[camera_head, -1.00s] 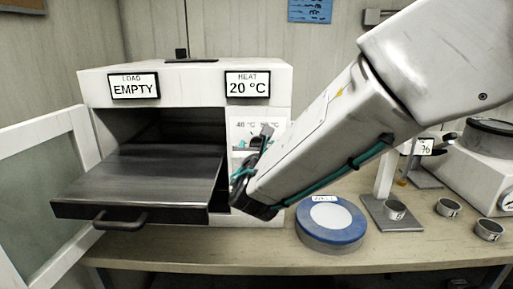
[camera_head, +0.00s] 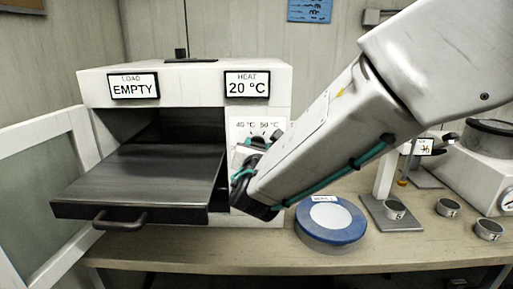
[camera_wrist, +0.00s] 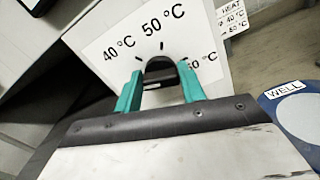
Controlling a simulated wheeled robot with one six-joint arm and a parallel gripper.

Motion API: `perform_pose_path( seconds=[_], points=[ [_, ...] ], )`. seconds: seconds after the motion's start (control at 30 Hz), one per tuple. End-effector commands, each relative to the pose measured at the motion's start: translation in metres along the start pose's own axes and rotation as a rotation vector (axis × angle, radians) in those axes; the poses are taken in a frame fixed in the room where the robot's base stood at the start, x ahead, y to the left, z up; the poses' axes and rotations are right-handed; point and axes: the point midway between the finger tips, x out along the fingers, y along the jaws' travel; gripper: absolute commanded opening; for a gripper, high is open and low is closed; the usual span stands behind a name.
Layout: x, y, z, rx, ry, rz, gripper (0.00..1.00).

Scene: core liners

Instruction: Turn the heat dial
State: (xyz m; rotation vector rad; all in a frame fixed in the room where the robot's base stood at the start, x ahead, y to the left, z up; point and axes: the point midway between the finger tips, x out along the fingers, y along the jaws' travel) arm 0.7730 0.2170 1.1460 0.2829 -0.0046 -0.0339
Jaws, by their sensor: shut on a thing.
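The heat dial (camera_wrist: 158,68) is a dark, rounded knob on a white panel (camera_wrist: 97,33) on the oven front. In the wrist view it sits between the two teal fingers of my gripper (camera_wrist: 160,76), which is shut on it. Printed marks around it read 40 °C, 50 °C and a third, partly hidden value at the right. In the head view the dial (camera_head: 262,141) is mostly hidden by my gripper and arm. The heat sign (camera_head: 247,85) on the oven reads 20 °C.
The oven's load sign (camera_head: 134,86) reads EMPTY. Its door (camera_head: 40,170) stands open at left and a dark tray (camera_head: 150,180) sticks out. A blue round well (camera_head: 331,235) stands on the bench right of my gripper, with small cups (camera_head: 448,207) farther right.

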Motion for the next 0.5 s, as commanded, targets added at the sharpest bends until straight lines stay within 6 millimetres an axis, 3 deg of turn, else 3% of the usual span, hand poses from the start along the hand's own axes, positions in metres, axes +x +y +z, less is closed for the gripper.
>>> perform_pose_path(
  seconds=[0.5],
  points=[
    [-0.0004,-0.0027,-0.0013,0.473,0.002,0.001,0.17]
  ],
)
